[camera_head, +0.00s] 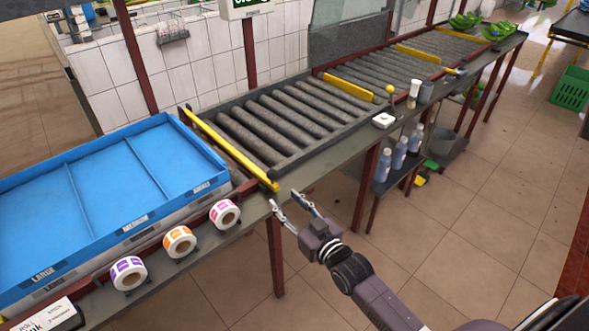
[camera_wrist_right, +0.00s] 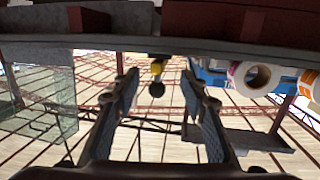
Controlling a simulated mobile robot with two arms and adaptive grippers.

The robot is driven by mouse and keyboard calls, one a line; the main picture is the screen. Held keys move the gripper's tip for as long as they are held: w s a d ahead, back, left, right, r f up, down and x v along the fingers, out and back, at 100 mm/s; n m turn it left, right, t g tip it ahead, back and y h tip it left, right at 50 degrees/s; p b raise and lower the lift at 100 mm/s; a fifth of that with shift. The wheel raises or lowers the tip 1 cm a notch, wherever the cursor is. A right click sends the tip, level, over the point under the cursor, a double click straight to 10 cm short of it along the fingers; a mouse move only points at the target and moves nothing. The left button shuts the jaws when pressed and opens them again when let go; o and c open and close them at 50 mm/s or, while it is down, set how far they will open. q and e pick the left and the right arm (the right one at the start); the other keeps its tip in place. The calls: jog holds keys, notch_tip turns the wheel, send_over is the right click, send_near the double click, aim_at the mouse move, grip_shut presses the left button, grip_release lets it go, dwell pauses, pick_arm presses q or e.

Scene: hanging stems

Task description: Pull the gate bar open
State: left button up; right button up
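A yellow gate bar (camera_head: 230,147) lies across the near end of the roller conveyor, beside the blue tray. Its front end reaches the conveyor's front edge. My right gripper (camera_head: 284,198) is open just in front of that end, with its fingers spread. In the right wrist view a small yellow piece with a dark round knob (camera_wrist_right: 157,88) shows between the fingertips of the right gripper (camera_wrist_right: 160,87). It looks like the bar's end, and the fingers appear apart from it. My left gripper is not in view.
The blue tray (camera_head: 137,176) and label rolls (camera_head: 225,213) are left of the bar. Grey rollers (camera_head: 290,118) run to further yellow bars (camera_head: 348,87). Tiled floor in front is mostly clear.

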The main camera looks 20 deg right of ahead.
aim_at(272, 176)
jog(key=shift+t, duration=0.5)
jog(key=r, duration=0.2)
jog(key=w+r, duration=0.1)
jog(key=r, duration=0.1)
jog(key=w, duration=0.4)
jog(key=w+a+p, duration=0.1)
jog(key=w, duration=0.2)
jog(key=shift+w+a+f, duration=0.1)
jog(key=shift+f, duration=0.15)
jog(key=shift+c, duration=0.4)
grip_shut()
